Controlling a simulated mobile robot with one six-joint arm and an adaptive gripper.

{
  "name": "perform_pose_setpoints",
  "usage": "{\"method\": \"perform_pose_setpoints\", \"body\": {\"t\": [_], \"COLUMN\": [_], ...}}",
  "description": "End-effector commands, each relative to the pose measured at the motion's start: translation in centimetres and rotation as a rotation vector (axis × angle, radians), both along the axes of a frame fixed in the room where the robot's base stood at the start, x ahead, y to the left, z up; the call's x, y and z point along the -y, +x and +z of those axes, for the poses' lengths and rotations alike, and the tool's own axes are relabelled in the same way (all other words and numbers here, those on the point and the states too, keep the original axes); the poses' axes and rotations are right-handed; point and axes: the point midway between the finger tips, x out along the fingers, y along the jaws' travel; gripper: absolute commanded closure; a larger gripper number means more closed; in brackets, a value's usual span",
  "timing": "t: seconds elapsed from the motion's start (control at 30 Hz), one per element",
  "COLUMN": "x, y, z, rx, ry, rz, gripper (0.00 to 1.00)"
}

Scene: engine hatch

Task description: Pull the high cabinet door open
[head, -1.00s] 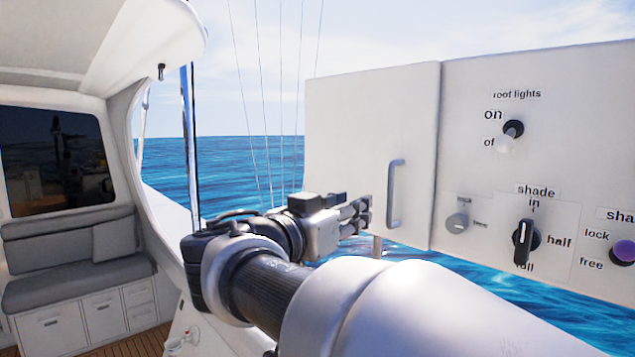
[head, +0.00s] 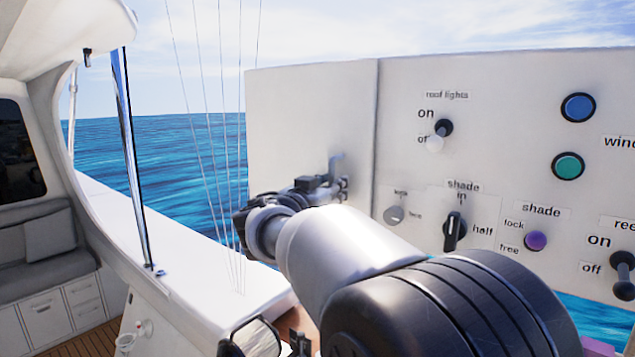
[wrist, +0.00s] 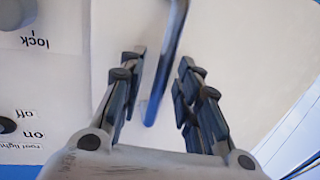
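The high cabinet door (head: 300,115) is a white panel at the left of the control panel in the head view. It looks flush with the panel, and its right edge meets a dark seam. Its grey vertical bar handle (head: 336,163) shows only at the top; my gripper and arm hide the rest. My gripper (head: 341,188) is at the handle. In the wrist view the fingers of my gripper (wrist: 160,68) are spread apart, with the handle bar (wrist: 167,65) running between them. I see gaps on both sides, and no clear contact.
The control panel (head: 410,75) right of the door carries a roof lights switch (head: 440,132), a shade knob (head: 454,230), a lock knob (head: 395,215) and several buttons. A white ledge (head: 180,250) and thin lines lie to the left. Open water is behind.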

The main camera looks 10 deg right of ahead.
Motion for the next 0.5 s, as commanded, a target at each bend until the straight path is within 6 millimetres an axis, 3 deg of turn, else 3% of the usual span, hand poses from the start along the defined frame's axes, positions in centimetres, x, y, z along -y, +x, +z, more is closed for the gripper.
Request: {"method": "perform_pose_setpoints", "body": {"t": [0.3, 0.5], "x": [0.19, 0.19], "y": [0.27, 0.24], "z": [-0.05, -0.05], "rx": [0.000, 0.000], "ry": [0.000, 0.000], "rz": [0.001, 0.000], "gripper": [0.69, 0.82]}}
